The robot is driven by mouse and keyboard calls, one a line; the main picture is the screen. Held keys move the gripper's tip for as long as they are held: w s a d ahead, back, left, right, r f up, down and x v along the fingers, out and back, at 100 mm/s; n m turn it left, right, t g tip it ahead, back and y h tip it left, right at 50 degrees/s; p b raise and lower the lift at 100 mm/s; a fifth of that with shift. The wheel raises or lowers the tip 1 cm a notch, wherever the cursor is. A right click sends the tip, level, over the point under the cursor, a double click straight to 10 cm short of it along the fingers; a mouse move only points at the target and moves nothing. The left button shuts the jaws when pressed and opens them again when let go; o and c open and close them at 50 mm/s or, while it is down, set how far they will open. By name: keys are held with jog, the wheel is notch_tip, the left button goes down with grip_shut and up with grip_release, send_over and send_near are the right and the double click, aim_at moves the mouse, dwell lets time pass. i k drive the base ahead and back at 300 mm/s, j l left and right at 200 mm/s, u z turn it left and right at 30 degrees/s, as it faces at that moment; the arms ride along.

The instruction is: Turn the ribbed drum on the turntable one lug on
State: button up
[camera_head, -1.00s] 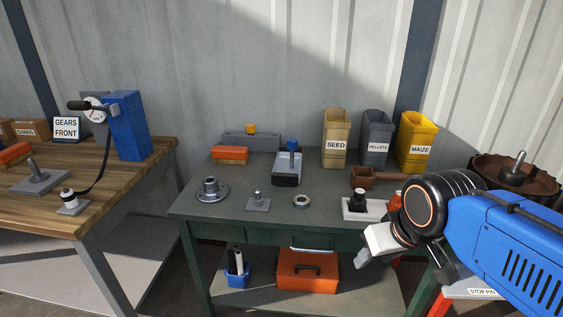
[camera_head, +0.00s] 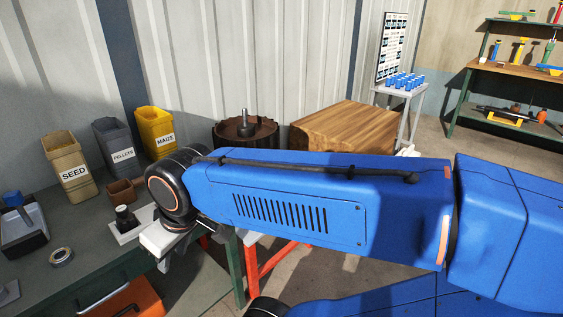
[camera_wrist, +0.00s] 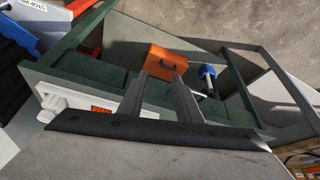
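The brown ribbed drum (camera_head: 222,135) stands behind my arm in the head view, against the wall to the right of the yellow bin.
SEED (camera_head: 70,168), PELLETS (camera_head: 119,148) and MAIZE (camera_head: 157,132) bins stand along the bench back. A white plate with a black knob (camera_head: 126,217) is close to my gripper. Red legs (camera_head: 268,265) stand below my arm.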

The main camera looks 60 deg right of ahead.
aim_at(245, 131)
jog(key=z, duration=1.75)
jog(key=i+l, duration=0.25)
jog(key=i, duration=0.15)
